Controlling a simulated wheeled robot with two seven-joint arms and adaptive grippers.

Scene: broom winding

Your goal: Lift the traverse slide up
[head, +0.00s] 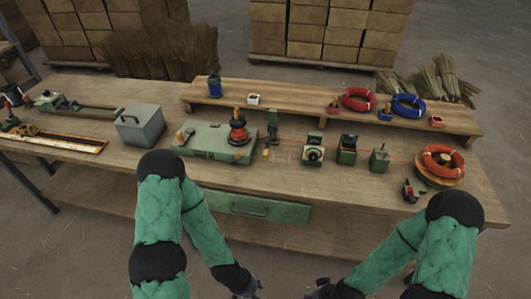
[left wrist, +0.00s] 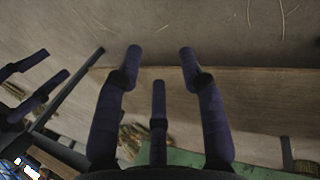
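A green machine base (head: 208,143) stands on the bench with a red and black winding head (head: 239,130) at its right end. A small green upright post (head: 272,122) stands just right of the head; I cannot tell for certain whether it is the traverse slide. My left gripper (head: 247,289) is low at the bottom of the head view, in front of the bench and far from the machine. Its fingers are apart and empty in the left wrist view (left wrist: 160,52). My right gripper (head: 318,289) is beside it, with fingers apart at the left wrist view's left edge (left wrist: 32,78).
A grey box (head: 140,124) stands left of the machine. Several small green devices, such as one with a round dial (head: 313,151), stand to its right. A red coil (head: 442,161) lies at the right. A raised shelf (head: 300,101) runs behind. A green drawer (head: 257,207) is below.

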